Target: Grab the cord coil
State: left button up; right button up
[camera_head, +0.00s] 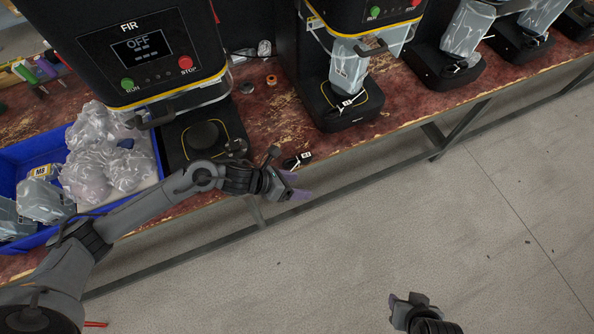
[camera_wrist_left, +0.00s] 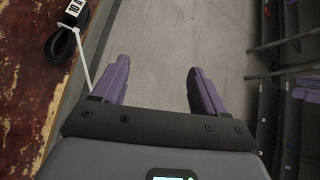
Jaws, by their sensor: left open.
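A black cord coil (camera_head: 297,160) with a white tag lies near the front edge of the worn red bench, between two machines. In the left wrist view, the coil (camera_wrist_left: 60,45) is at the upper left, with a white tie trailing toward my gripper. My left gripper (camera_head: 291,186) is just in front of the coil, past the bench edge. Its purple fingers (camera_wrist_left: 158,68) are apart, with only floor showing between them; the coil is outside them, to the left. My right gripper (camera_head: 410,302) is low in the head view, over the floor, its jaws unclear.
The machine marked FIR (camera_head: 140,55) stands behind my left arm. A blue bin (camera_head: 35,152) of bagged parts is at the left. Another machine (camera_head: 340,112) stands right of the coil. The floor (camera_head: 480,220) in front is open.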

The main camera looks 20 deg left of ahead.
aim_at(296, 159)
pick_arm(q)
jog(key=w+a+f+m+b, duration=0.1)
jog(key=w+a, duration=0.1)
jog(key=w, duration=0.1)
jog(key=w+a+f+m+y+b, duration=0.1)
jog(key=w+a+f+b, duration=0.1)
jog(key=w+a, duration=0.1)
jog(key=w+a+f+m+b, duration=0.1)
jog(key=w+a+b, duration=0.1)
jog(key=w+a, duration=0.1)
jog(key=shift+w+a+f+m, duration=0.15)
jog(key=shift+f+m, duration=0.1)
jog(key=shift+m, duration=0.15)
jog(key=shift+b+x, duration=0.8)
jog(key=shift+x, duration=2.3)
jog(key=shift+a, duration=0.1)
pick_arm(e)
notch_tip(296, 159, down, 8)
jog(key=shift+s+f, duration=0.15)
jog(key=shift+f, duration=0.1)
jog(key=shift+a, duration=0.1)
pick_arm(q)
jog(key=c, duration=1.2)
jog(key=shift+r, duration=0.15)
